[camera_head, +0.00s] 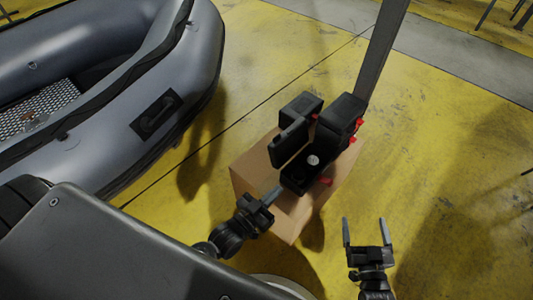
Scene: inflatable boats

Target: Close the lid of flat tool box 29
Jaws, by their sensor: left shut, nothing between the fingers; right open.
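A black flat tool box (297,177) sits on a cardboard box. Its lid (289,143) appears to stand raised and tilted on the left side. A round silver item (313,160) shows at the open part. My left gripper (273,194) is shut and empty, its fingertips close to the near left side of the tool box; I cannot tell whether they touch it. My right gripper (346,232) is open and empty, off to the right and nearer than the cardboard box, apart from the tool box.
The cardboard box (257,172) stands on the yellow floor (440,140). More black case parts (341,113) with red latches (358,123) stand behind the open part. A grey post (382,45) rises beyond. A grey inflatable boat (125,95) fills the upper left. The right floor is clear.

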